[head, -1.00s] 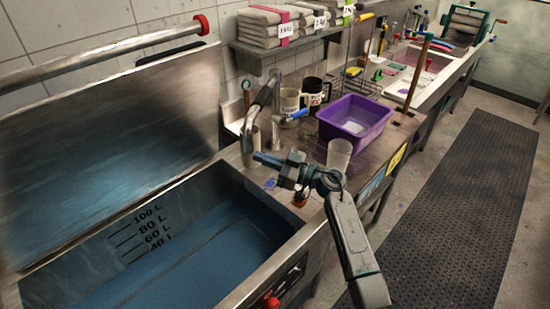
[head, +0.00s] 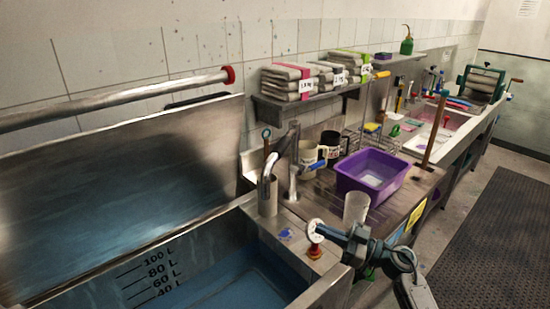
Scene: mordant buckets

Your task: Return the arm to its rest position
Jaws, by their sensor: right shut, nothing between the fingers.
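My right gripper (head: 320,229) is at the lower right, with its arm coming in from the bottom right edge. Its fingers point left and are shut with nothing held. They are in front of a small red-orange knob-like item (head: 315,238) on the counter edge near the tank; whether they touch it I cannot tell. My left gripper is not in view.
A steel tank (head: 205,228) with litre marks and blue liquid fills the lower left, its lid raised. A clear cup (head: 356,208), a purple tub (head: 372,172) and mugs (head: 309,153) stand on the counter. Folded cloths (head: 287,81) lie on a shelf. The floor mat (head: 500,235) is clear.

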